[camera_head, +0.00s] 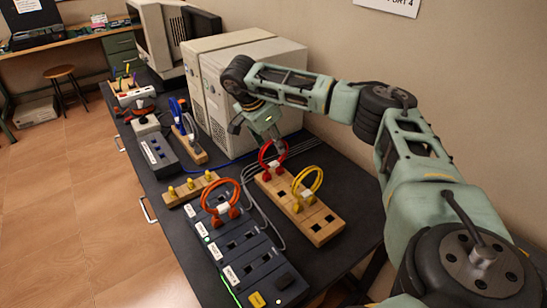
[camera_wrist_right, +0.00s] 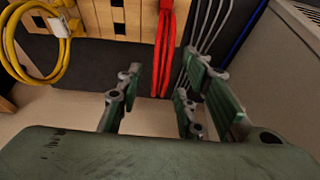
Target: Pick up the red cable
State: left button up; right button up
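The red cable (camera_head: 267,160) stands as an upright loop at the far end of a wooden socket block (camera_head: 327,230). My right gripper (camera_head: 262,138) is just above and behind the loop, pointing down. In the right wrist view the gripper (camera_wrist_right: 160,88) is open, with the red cable (camera_wrist_right: 164,48) showing as a narrow, edge-on band between and beyond its fingers. Nothing is gripped. Whether a finger touches the cable cannot be told. My left gripper is not in view.
A yellow cable (camera_head: 318,178) stands nearby on the same block. An orange cable (camera_head: 208,193) stands in a dark port panel (camera_head: 262,260). Beige computer towers (camera_head: 222,90) stand behind the gripper. Grey cables (camera_head: 250,190) run between block and panel.

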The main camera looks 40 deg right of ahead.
jog(key=shift+c, duration=0.4)
grip_shut()
